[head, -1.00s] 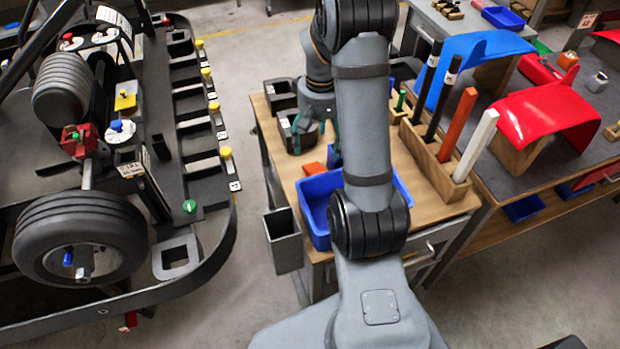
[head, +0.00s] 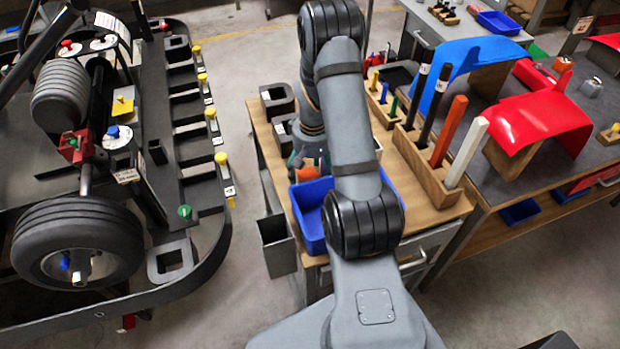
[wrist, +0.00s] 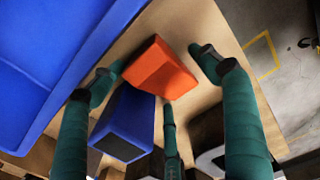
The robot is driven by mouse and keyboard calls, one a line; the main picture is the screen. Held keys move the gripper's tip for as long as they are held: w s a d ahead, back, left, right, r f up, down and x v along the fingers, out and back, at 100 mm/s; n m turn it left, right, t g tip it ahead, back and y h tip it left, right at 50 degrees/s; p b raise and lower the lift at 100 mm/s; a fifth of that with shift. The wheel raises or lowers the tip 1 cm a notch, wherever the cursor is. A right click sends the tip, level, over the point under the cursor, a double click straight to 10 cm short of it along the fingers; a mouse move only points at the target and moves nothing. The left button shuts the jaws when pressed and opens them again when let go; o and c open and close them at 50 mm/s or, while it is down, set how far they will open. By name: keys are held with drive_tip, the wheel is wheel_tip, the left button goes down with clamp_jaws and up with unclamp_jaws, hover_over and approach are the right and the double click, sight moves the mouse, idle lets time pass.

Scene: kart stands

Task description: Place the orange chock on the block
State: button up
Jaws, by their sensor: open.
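The orange chock (wrist: 160,68) lies on the wooden tabletop in the wrist view. It also shows in the head view (head: 304,174), partly hidden by my gripper. My gripper (wrist: 158,76) is open, with its teal fingers spread around the orange chock; I cannot tell whether any finger touches it. In the head view my gripper (head: 312,160) is low over the bench, partly hidden by my arm. A blue block (wrist: 125,122) with a dark end face is beside the chock, between two of my fingers. I cannot tell whether this is the task's block.
A blue bin (head: 306,207) stands right beside the chock. Dark square-holed blocks (head: 277,101) sit on the bench's left edge. A wooden rack (head: 430,170) of upright bars stands to the right. A dark open box (head: 278,246) hangs at the bench's side.

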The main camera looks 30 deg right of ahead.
drive_tip(key=c, duration=0.4)
drive_tip(key=c, duration=1)
